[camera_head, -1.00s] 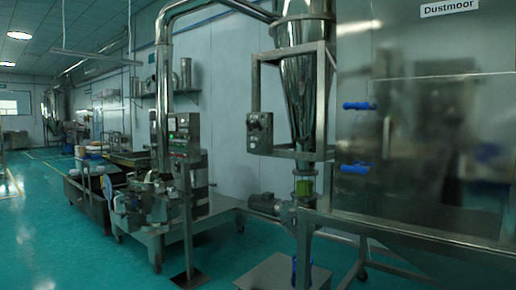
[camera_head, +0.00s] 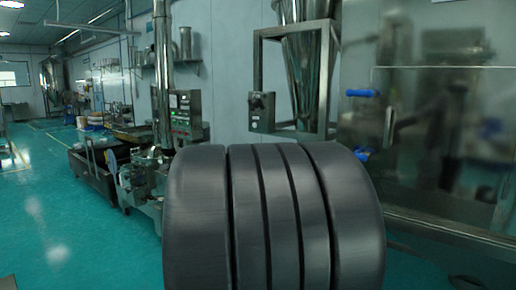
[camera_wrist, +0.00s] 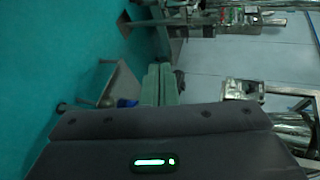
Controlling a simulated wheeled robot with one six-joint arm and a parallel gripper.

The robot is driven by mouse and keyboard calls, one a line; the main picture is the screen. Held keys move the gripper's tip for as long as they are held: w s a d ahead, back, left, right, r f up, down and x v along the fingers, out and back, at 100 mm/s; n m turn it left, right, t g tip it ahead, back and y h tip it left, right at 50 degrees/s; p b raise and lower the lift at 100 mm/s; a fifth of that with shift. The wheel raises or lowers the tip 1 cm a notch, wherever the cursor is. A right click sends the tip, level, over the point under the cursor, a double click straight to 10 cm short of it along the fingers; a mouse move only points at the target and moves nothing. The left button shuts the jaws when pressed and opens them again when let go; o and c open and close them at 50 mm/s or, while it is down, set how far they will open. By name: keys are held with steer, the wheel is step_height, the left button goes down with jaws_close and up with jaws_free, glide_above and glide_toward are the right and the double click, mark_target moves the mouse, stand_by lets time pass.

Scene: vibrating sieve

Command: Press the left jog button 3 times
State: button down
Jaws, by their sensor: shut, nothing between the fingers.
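No left jog button can be made out for certain. In the head view a control panel (camera_head: 184,117) with small lights stands at the middle left, and a smaller grey control box (camera_head: 261,111) is fixed to the steel frame right of it. Their separate buttons are too small to tell apart. In the wrist view a panel with small coloured spots (camera_wrist: 238,16) shows at the top edge. My gripper (camera_wrist: 160,68) shows in the wrist view with its two pale green-grey fingers together and empty, apart from the panel in the picture. It is not visible in the head view.
A steel cone hopper (camera_head: 304,70) hangs in the frame. A steel cabinet with blue handles (camera_head: 361,92) fills the right side. Steel machinery (camera_head: 140,180) stands below the panel. Green floor (camera_head: 70,235) is open at left. My own arm hides the lower middle.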

steer(key=w+a+r+m+t+p, duration=0.1)
steer(key=w+a+r+m, duration=0.1)
steer(key=r, duration=0.3)
steer(key=w+a+r+m+t+p, duration=0.1)
steer(key=w+a+r+m, duration=0.2)
steer(key=w+r, duration=0.1)
steer(key=w+a+r+m+t+y+p, duration=0.1)
steer(key=w+a+r+m, duration=0.1)
steer(key=r, duration=0.4)
steer(key=shift+w+a+m, duration=0.35)
steer(key=shift+w+m, duration=0.15)
steer(key=shift+m, duration=0.1)
steer(key=shift+r, duration=0.1)
